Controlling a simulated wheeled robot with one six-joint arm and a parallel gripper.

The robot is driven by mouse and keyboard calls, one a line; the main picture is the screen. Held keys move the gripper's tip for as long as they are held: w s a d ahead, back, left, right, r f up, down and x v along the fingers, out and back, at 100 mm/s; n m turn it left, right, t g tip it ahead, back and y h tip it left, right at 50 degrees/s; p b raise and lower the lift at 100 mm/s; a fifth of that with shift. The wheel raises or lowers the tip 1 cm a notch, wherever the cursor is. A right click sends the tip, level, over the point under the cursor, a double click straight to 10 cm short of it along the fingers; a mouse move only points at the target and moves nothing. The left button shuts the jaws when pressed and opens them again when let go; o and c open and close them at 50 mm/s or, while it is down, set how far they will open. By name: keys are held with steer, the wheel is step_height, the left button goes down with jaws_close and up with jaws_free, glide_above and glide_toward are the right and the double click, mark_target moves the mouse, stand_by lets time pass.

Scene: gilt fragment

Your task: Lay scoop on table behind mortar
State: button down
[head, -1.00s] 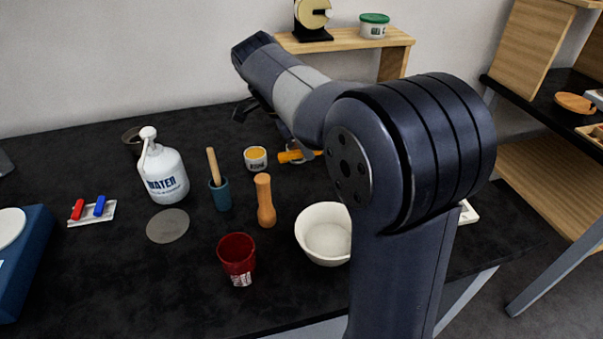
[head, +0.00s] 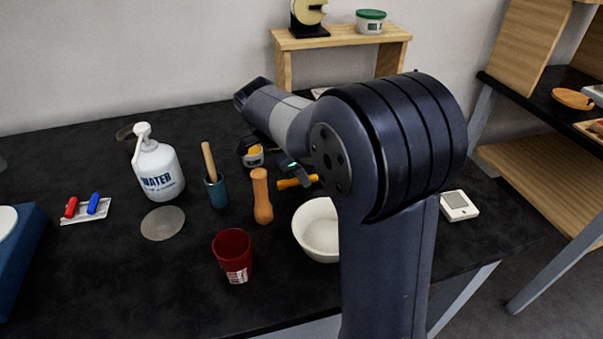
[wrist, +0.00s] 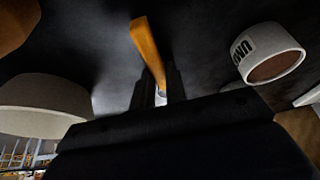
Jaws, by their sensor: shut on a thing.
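The scoop shows as an orange handle (head: 297,182) held above or at the table behind the white bowl; I cannot tell its height. In the wrist view the handle (wrist: 148,45) runs away from between my fingers, and a small pale part shows at the grip. The rest of the scoop is hidden. My gripper (head: 302,174) is shut on it. The mortar appears to be the white bowl (head: 314,238), partly hidden by my arm; its side (wrist: 40,100) shows at the wrist view's left.
A labelled pot (head: 252,160) with orange content stands behind left, partly covered by my arm. A wooden pestle-like piece (head: 262,195), blue cup (head: 217,192), red cup (head: 233,255) and water bottle (head: 158,172) stand left. A white device (head: 458,205) lies right. A wooden shelf (head: 345,40) stands at the back.

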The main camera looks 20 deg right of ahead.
steer(key=c, duration=1.4)
jaws_free()
steer(key=shift+c, duration=0.2)
steer(key=p+v, duration=0.2)
steer(key=v, duration=1)
steer(key=shift+r, duration=0.2)
steer(key=shift+d+f, duration=0.1)
steer(key=shift+f, duration=0.05)
steer(key=b+x, duration=0.1)
steer(key=x, duration=1)
steer(key=shift+d+f+b, duration=0.15)
steer(key=shift+f+b, duration=0.15)
steer(key=shift+f, duration=0.05)
steer(key=shift+r, duration=1.7)
steer(key=shift+f, duration=0.15)
